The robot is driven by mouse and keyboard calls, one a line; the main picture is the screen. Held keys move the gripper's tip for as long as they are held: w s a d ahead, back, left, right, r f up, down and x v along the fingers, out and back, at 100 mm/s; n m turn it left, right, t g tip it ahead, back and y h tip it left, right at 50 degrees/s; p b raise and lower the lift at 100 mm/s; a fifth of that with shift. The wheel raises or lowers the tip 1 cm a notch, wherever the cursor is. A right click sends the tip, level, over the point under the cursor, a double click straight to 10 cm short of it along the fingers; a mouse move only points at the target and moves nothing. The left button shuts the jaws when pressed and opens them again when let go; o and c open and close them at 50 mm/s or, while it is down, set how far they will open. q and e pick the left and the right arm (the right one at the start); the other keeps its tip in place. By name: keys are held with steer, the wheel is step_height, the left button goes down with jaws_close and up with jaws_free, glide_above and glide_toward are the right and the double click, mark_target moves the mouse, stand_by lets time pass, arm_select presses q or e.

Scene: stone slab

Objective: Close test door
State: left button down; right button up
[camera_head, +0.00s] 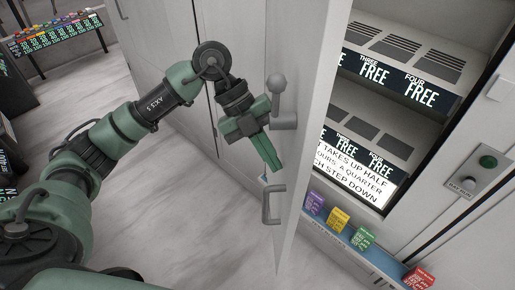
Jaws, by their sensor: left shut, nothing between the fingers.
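A tall pale grey door (308,110) stands open, seen nearly edge-on, in the middle of the head view. It has a grey knob-like lever (277,88) at mid-height and a bracket-shaped handle (271,205) lower down. My left gripper (275,165) is just left of the door, between the lever and the lower handle, pointing down. Its green fingers are shut with nothing between them. Whether it touches the door, I cannot tell. To the right of the door is an open cabinet with shelves (375,135). My right gripper is not in view.
Small coloured boxes, purple (314,204), yellow (338,219), green (361,240) and red (418,279), stand on a ledge below the cabinet. A panel with a green button (488,161) is at right. A display rack (55,35) stands at upper left. Bare floor (190,225) lies left of the door.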

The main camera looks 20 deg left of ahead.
arm_select(q)
steer(key=shift+d, duration=0.1)
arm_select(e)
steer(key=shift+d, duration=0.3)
